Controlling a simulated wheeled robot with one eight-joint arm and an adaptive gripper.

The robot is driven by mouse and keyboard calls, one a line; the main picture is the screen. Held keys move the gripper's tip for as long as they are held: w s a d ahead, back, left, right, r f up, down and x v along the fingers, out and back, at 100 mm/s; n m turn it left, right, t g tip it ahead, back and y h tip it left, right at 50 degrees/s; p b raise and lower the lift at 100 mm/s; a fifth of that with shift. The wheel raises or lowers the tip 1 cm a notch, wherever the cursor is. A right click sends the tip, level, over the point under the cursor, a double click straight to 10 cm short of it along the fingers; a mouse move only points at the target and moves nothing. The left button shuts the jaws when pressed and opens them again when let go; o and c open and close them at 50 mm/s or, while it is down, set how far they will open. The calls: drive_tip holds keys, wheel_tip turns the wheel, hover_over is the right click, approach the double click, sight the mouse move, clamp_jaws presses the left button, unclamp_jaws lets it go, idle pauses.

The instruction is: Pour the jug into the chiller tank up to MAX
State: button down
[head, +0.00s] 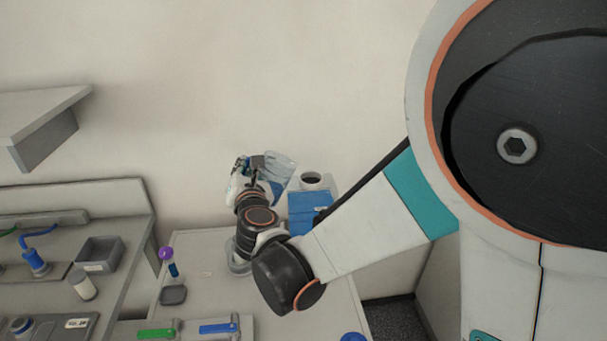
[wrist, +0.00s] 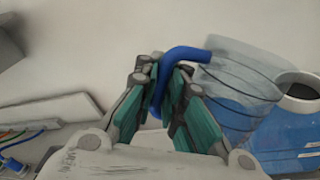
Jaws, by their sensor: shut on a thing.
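My gripper (wrist: 165,105) is shut on the blue handle (wrist: 185,53) of the clear jug (wrist: 240,75). Blue liquid shows in the lower part of the jug in the wrist view. In the head view my gripper (head: 252,172) holds the jug (head: 280,165) tilted, just left of the chiller tank's opening. The chiller tank (head: 312,212) is a blue-fronted unit with a round, white-rimmed dark opening on top; it also shows at the right of the wrist view (wrist: 285,140). No stream of liquid is visible. The MAX mark and the tank's level cannot be made out.
The chiller stands at the back right of a grey bench (head: 200,260). A purple-topped tool (head: 167,257), a green-handled item (head: 156,333) and a blue-handled item (head: 218,328) lie to the front left. A grey bin (head: 99,254) sits on the left bench, below a wall shelf (head: 45,105).

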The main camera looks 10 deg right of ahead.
drive_tip(key=s+a+f+n+t+b, duration=0.1)
drive_tip(key=a+f+n+b, duration=0.4)
drive_tip(key=f+b, duration=0.55)
wheel_tip(320, 180, up, 6)
drive_tip(key=p, duration=0.3)
drive_tip(key=shift+s+d+n+p, duration=0.2)
drive_tip(key=shift+d+n+p, duration=0.05)
drive_tip(key=shift+n+p, duration=0.15)
